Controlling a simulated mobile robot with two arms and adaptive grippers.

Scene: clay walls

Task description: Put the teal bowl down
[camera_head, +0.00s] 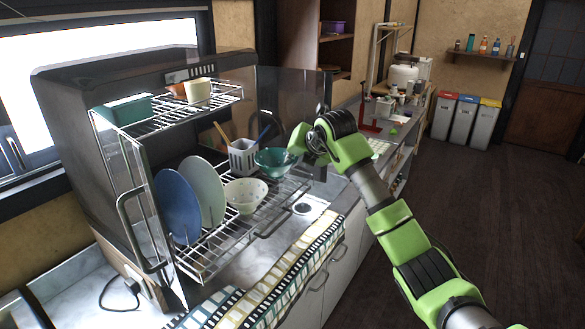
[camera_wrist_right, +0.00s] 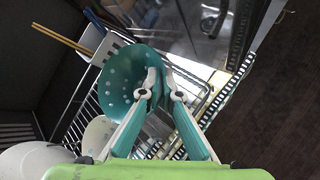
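The teal bowl (camera_head: 275,161) is at the right end of the dish rack's lower shelf (camera_head: 212,256), beside the white utensil basket (camera_head: 243,158). It looks nearly upright; I cannot tell whether it touches the wires. In the right wrist view the teal bowl (camera_wrist_right: 121,82) shows white dots inside. My right gripper (camera_head: 298,151) is at the bowl's right side. In the wrist view its fingertips (camera_wrist_right: 161,73) are close together on the bowl's rim, shut on it. My left gripper is in neither view.
A white patterned bowl (camera_head: 245,195), a pale plate (camera_head: 203,190) and a blue plate (camera_head: 177,203) stand left of the teal bowl. The upper shelf holds a teal box (camera_head: 122,110) and a cream cup (camera_head: 197,92). A patterned cloth (camera_head: 268,287) lies along the counter's front edge.

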